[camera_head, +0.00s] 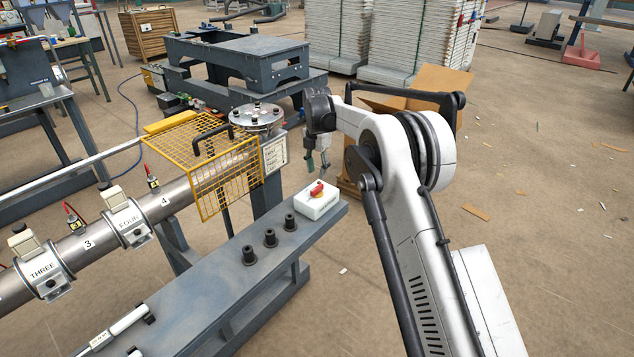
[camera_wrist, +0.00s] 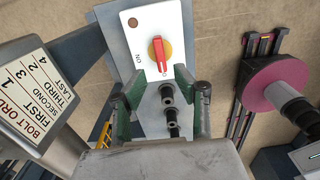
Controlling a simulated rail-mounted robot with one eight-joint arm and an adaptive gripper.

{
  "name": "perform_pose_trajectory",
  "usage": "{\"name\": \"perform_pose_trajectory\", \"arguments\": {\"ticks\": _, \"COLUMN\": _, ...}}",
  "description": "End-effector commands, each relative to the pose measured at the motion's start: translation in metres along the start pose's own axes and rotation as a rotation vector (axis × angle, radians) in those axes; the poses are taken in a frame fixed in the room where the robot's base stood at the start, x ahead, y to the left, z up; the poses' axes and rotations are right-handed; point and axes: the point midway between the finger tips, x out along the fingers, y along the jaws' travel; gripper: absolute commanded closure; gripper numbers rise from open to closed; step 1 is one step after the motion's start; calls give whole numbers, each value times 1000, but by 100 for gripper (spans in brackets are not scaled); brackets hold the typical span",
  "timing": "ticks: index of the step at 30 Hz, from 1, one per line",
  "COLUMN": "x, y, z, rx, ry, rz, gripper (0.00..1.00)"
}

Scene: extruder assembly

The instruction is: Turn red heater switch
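The red heater switch (camera_head: 317,189) is a knob on a yellow disc on top of a white box (camera_head: 312,210). The box stands near the far right end of the grey bench. In the wrist view the red knob (camera_wrist: 158,54) lies just beyond my fingertips, its bar roughly in line with the box's long side. My gripper (camera_head: 318,160) is above the box, pointing down. In the wrist view my gripper (camera_wrist: 152,92) is open, its two green-padded fingers apart with nothing between them. The knob appears clear of both fingers.
Several black posts (camera_head: 270,237) stand on the grey bench (camera_head: 215,290) beside the box. A yellow mesh guard (camera_head: 222,175) and a round bolted flange (camera_head: 257,118) are to the left. A bolt-order sign (camera_wrist: 28,105) and a magenta disc (camera_wrist: 268,85) flank the wrist view.

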Motion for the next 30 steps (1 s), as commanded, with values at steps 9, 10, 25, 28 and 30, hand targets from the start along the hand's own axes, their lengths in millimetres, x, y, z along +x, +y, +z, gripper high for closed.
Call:
{"name": "perform_pose_trajectory", "arguments": {"ticks": 9, "x": 35, "y": 0, "z": 0, "rx": 2, "ry": 0, "rz": 0, "gripper": 71}}
{"name": "perform_pose_trajectory", "arguments": {"ticks": 10, "x": 38, "y": 0, "z": 0, "rx": 2, "ry": 0, "rz": 0, "gripper": 71}}
{"name": "perform_pose_trajectory", "arguments": {"ticks": 25, "x": 65, "y": 0, "z": 0, "rx": 2, "ry": 0, "rz": 0, "gripper": 71}}
{"name": "perform_pose_trajectory", "arguments": {"ticks": 28, "x": 66, "y": 0, "z": 0, "rx": 2, "ry": 0, "rz": 0, "gripper": 71}}
{"name": "perform_pose_trajectory", "arguments": {"ticks": 30, "x": 66, "y": 0, "z": 0, "rx": 2, "ry": 0, "rz": 0, "gripper": 71}}
